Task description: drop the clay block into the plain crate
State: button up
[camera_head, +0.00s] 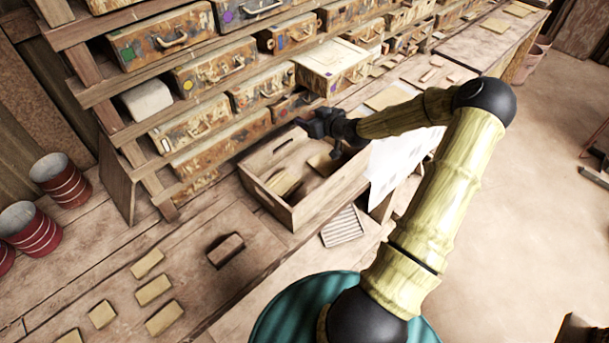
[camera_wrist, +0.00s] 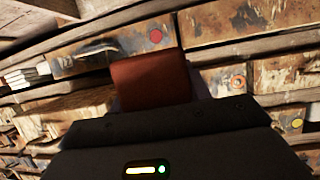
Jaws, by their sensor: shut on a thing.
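My gripper (camera_head: 318,124) is black and sits over the back part of an open wooden crate (camera_head: 266,203) in the head view. In the wrist view a reddish-brown clay block (camera_wrist: 152,80) stands up from between the jaws, which are shut on it. In the head view the block is too small or hidden to make out. The crate has plain wooden walls, and several tan and brown pieces lie inside it. The gripper is above the crate's rim, and part of the inside is hidden by the arm.
Shelves of worn, latched cases (camera_head: 207,72) rise close behind the crate. Several tan tiles (camera_head: 153,290) and a dark brown block (camera_head: 226,250) lie on the bench to the left. A ridged pale plate (camera_head: 343,227) lies right of the crate. Red pots (camera_head: 60,179) stand far left.

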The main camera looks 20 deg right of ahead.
jog(key=shift+w+f, duration=0.2)
jog(key=shift+f, duration=0.15)
jog(key=shift+s+r, duration=0.1)
notch_tip(320, 180, down, 6)
jog(key=b, duration=0.3)
dwell(0.4)
jog(key=o, duration=1.2)
jog(key=shift+b, duration=0.3)
